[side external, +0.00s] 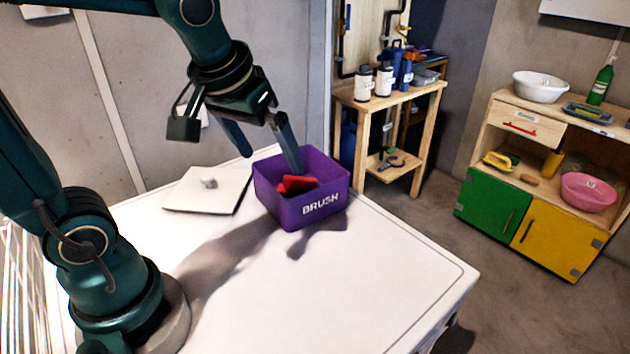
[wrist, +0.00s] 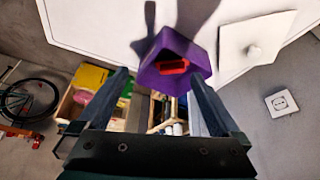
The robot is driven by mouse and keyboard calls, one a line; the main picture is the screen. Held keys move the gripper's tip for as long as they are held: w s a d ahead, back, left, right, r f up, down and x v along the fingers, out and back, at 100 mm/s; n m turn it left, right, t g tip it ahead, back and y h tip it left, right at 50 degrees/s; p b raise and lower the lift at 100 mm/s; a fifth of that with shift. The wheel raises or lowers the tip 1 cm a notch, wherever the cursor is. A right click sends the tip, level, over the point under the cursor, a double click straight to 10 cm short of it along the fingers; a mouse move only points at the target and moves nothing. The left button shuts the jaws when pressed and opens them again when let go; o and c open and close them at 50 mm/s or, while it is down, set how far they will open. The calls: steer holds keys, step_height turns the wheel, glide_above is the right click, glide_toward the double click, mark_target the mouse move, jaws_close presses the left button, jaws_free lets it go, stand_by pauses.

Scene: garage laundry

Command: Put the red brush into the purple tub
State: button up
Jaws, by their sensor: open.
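The purple tub (side external: 318,203) stands on the white table and has BRUSH written on its front. The red brush (side external: 298,184) lies inside the tub, partly hidden by its walls. My gripper (side external: 266,148) is open and above the tub, with one finger reaching down over its rim near the brush and the other to the left. In the wrist view the tub (wrist: 200,78) and the red brush (wrist: 173,67) in it appear ahead of my open, empty gripper (wrist: 160,85).
A white square board with a small knob (side external: 180,193) lies left of the tub on the table (side external: 330,300). The table's front and right are clear. A wooden shelf (side external: 398,95) and a cabinet with green and yellow doors (side external: 545,240) stand beyond the table.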

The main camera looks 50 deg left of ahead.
steer(key=s+d+f+m+t+h, duration=0.1)
steer(key=s+d+m, duration=0.3)
steer(key=s, duration=0.4)
steer(key=shift+s+d+f+h, duration=0.15)
steer(key=shift+s+f+h, duration=0.15)
steer(key=shift+f, duration=0.2)
